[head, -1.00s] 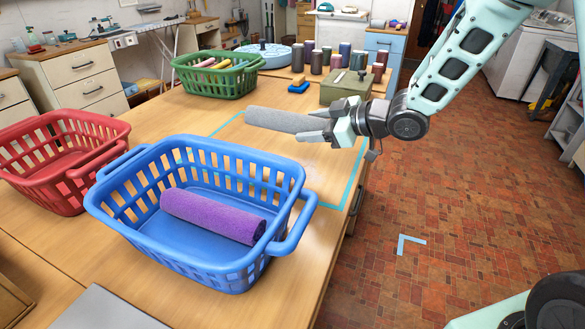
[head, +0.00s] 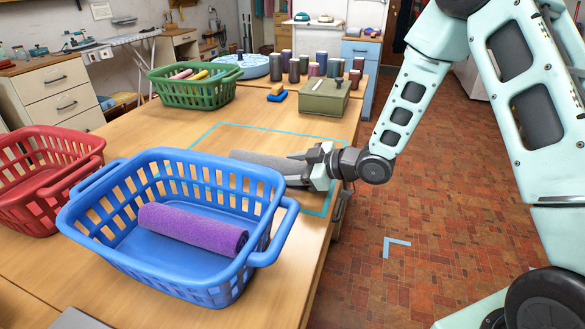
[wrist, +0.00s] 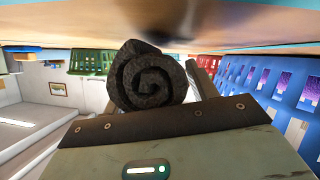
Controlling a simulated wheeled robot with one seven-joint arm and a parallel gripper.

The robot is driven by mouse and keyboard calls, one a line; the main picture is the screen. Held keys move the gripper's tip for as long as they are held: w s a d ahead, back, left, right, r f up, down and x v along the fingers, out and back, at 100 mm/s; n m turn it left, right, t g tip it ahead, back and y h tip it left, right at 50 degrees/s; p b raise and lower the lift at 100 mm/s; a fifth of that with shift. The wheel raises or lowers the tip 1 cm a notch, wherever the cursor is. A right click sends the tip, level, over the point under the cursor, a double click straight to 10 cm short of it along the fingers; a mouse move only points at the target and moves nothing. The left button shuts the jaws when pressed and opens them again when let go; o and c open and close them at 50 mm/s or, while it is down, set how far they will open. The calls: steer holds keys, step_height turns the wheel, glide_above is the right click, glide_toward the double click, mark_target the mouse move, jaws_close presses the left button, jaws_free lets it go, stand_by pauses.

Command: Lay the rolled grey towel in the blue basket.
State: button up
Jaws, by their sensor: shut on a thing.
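The rolled grey towel (head: 268,162) is held at its right end by my gripper (head: 308,168), behind the blue basket in the head view. The wrist view shows the towel's dark spiral end (wrist: 148,78) between the jaws. The blue basket (head: 185,268) stands upright on the table with a rolled purple towel (head: 192,230) lying inside it. The basket's far rim is just in front of the grey towel. The basket also shows at the right of the wrist view (wrist: 262,100). How far the towel is above the table is hard to tell.
A red basket (head: 40,178) stands left of the blue one. A green basket (head: 195,90) with rolled cloths, an olive box (head: 324,98) and several spools stand farther back. A light-blue outline (head: 240,126) marks the table behind the blue basket.

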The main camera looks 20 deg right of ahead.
steer(key=shift+f, duration=0.25)
steer(key=o, duration=1.2)
steer(key=shift+c, duration=0.2)
steer(key=shift+r, duration=0.1)
